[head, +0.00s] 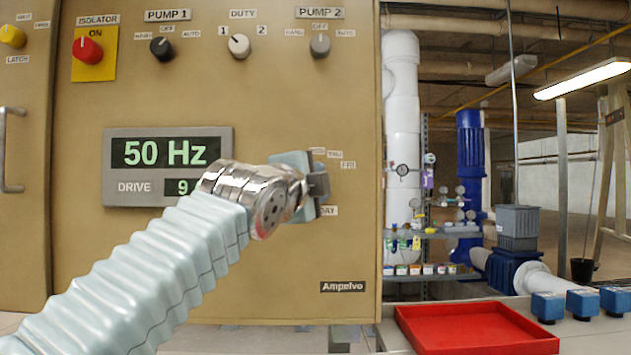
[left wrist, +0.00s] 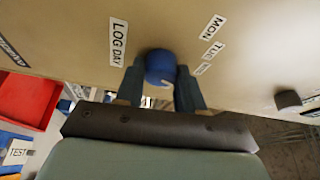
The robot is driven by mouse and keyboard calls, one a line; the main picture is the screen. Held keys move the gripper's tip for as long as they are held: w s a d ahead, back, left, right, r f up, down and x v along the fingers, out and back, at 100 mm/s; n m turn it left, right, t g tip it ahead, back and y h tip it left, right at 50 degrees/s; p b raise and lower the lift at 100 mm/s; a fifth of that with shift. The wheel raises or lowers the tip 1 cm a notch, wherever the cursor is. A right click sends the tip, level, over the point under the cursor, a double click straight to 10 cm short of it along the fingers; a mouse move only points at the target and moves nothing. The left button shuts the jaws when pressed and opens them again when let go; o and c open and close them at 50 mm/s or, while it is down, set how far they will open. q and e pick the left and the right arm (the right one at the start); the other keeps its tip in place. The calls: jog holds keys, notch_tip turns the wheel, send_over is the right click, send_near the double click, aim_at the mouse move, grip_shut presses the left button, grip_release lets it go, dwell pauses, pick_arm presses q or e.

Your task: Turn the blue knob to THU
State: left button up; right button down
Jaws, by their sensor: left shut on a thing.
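The blue knob (left wrist: 160,67) sits on the tan panel (head: 290,100) between the two fingers of my left gripper (head: 317,188), which is shut on it. A pale mark shows on the knob's lower part; I cannot tell which day it points to. My right gripper is not in view.
A DRIVE display (head: 168,165) reading 50 Hz is left of my gripper. The isolator (head: 88,50) and several selector knobs line the panel's top. A red tray (head: 475,330) lies at lower right. Pipes and a shelf (head: 430,272) stand beyond the panel's right edge.

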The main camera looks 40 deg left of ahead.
pick_arm(q)
jog(key=shift+m, duration=1)
jog(key=shift+g, duration=0.3)
jog(key=o, duration=1)
jog(key=shift+o, duration=0.2)
jog(key=shift+s+d, duration=0.1)
jog(key=b+v, duration=0.2)
jog(key=v, duration=1.1)
jog(key=shift+s, duration=0.35)
